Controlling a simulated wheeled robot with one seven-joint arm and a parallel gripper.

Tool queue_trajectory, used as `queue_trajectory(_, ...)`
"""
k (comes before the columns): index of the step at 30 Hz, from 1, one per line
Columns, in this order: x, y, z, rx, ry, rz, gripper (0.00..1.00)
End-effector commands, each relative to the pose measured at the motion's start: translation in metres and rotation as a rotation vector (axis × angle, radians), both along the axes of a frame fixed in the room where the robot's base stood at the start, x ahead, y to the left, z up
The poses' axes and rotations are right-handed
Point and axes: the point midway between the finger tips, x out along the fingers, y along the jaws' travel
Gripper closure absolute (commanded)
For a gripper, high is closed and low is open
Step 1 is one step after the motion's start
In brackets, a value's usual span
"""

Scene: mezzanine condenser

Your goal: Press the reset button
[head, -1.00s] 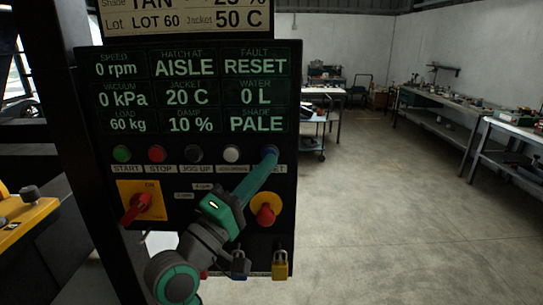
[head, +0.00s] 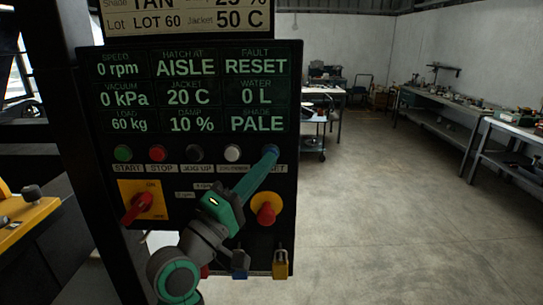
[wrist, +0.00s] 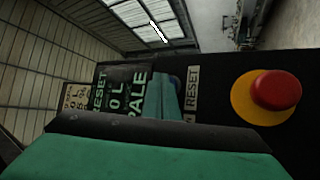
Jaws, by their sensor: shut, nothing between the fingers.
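The black control panel (head: 180,220) carries a row of buttons under its display. The blue reset button (wrist: 175,82) is mostly hidden behind my gripper; its label, RESET (wrist: 192,88), reads clearly in the wrist view. My gripper (head: 270,152) is shut and empty, with its tip over the reset button at the right end of the row. The tip seems to touch the button or be very close; I cannot tell whether it is pressed in. The display's fault field (head: 256,66) reads RESET.
A red emergency knob on a yellow disc (head: 266,210) sits just below my gripper; it also shows in the wrist view (wrist: 275,91). A white button (head: 232,153) is just left. A red switch (head: 138,207) and padlocks (head: 281,263) are lower. Open floor lies right.

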Motion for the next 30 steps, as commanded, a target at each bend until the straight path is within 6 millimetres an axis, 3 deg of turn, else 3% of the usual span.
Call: queue_trajectory(30,0.0083,0.0046,0.0001,-0.001,0.001,0.007,1.0)
